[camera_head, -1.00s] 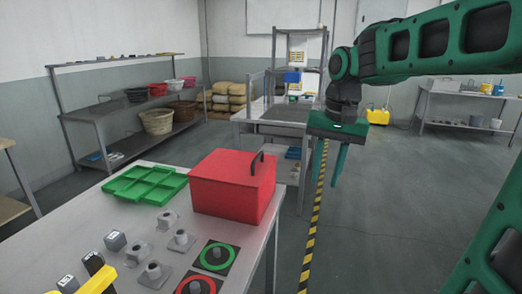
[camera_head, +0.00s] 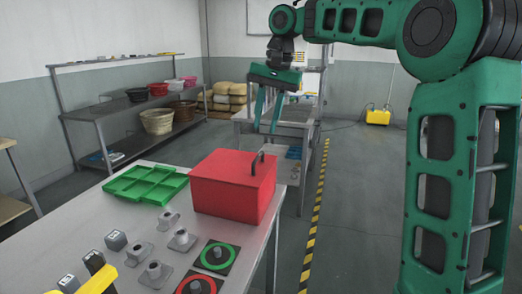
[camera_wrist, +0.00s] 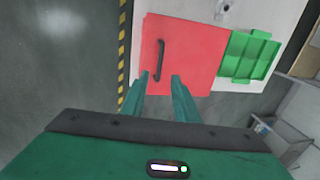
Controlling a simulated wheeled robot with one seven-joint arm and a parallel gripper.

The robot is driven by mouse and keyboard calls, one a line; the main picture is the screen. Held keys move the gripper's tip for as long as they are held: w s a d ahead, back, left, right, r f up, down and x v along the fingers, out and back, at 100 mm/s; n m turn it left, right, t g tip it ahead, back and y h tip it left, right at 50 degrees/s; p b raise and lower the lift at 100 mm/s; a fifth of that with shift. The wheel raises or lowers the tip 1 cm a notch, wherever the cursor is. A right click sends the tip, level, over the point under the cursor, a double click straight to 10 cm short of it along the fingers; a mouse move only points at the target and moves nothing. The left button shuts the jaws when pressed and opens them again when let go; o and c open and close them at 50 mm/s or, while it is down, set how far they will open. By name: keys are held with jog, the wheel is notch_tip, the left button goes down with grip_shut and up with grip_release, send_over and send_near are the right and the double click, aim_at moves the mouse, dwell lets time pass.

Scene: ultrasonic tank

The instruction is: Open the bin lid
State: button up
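The red bin (camera_head: 222,200) stands on the grey table with its red lid (camera_head: 230,168) closed. A dark handle (camera_head: 257,162) sits at the right side of the lid. In the wrist view the lid (camera_wrist: 195,50) lies below my gripper, with the handle (camera_wrist: 160,60) on its left part. My gripper (camera_head: 266,132) hangs above and behind the bin in the head view, fingers pointing down. Its two fingers (camera_wrist: 156,92) are apart with nothing between them. The gripper is clear of the handle.
A green divided tray (camera_head: 146,185) lies left of the bin. Several grey metal fittings (camera_head: 158,270) and a green ring pad (camera_head: 217,256) stand in front of it. A metal workbench (camera_head: 290,128) stands behind. The floor right of the table is free.

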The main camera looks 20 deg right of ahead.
aim_at(259, 155)
jog(key=shift+w+a+f, duration=0.15)
jog(key=shift+a+f, duration=0.05)
jog(key=shift+f, duration=1.25)
jog(key=shift+w+a+f, duration=0.2)
jog(key=shift+a+f, duration=0.05)
jog(key=shift+f, duration=1.25)
jog(key=shift+w+a+f, duration=0.15)
jog(key=shift+a+f, duration=0.05)
jog(key=shift+f, duration=1.25)
